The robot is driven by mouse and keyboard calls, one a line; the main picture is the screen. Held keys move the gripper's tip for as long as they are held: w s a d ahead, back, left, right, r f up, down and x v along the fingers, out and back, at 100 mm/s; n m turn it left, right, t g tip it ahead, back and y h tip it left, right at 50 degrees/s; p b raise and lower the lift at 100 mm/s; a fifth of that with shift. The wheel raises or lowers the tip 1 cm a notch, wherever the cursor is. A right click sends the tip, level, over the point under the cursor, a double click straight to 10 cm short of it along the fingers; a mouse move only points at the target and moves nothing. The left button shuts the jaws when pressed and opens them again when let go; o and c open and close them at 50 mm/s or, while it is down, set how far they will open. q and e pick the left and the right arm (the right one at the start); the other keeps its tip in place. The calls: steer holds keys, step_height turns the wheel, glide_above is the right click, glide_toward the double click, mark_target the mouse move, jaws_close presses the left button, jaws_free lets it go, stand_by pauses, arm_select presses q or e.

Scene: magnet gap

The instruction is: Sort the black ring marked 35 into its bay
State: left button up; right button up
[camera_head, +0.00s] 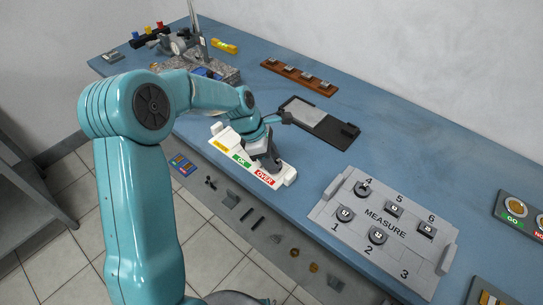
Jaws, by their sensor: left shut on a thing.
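My left gripper (268,163) is shut at the white sorting tray (289,180), close to its OK and OVER labels. It holds something dark that is mostly hidden by the fingers. I cannot read a mark on it, so I cannot confirm that it is the ring marked 35. The tray has a yellow label at its left end, a green OK label (242,160) in the middle and a red OVER label (265,178) at the right. The grey MEASURE board (325,207) carries dark marked pieces at places 1, 2, 4, 5 and 6; place 3 (404,262) looks empty. My right gripper is out of view.
A dark plate with a grey block (305,110) lies behind the tray. A brown rack (300,78) and a measuring stand (198,40) are farther back. A GO/NO GO board (526,226) is at the right edge. Blue bench top is clear behind the MEASURE board.

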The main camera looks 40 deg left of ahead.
arm_select(q)
steer(key=shift+f, duration=0.15)
stand_by(0.8)
steer(key=o, duration=1.2)
steer(key=shift+o, duration=0.2)
steer(key=c, duration=0.5)
step_height(320, 180, up, 5)
steer(key=p, duration=0.4)
steer(key=shift+f, duration=0.15)
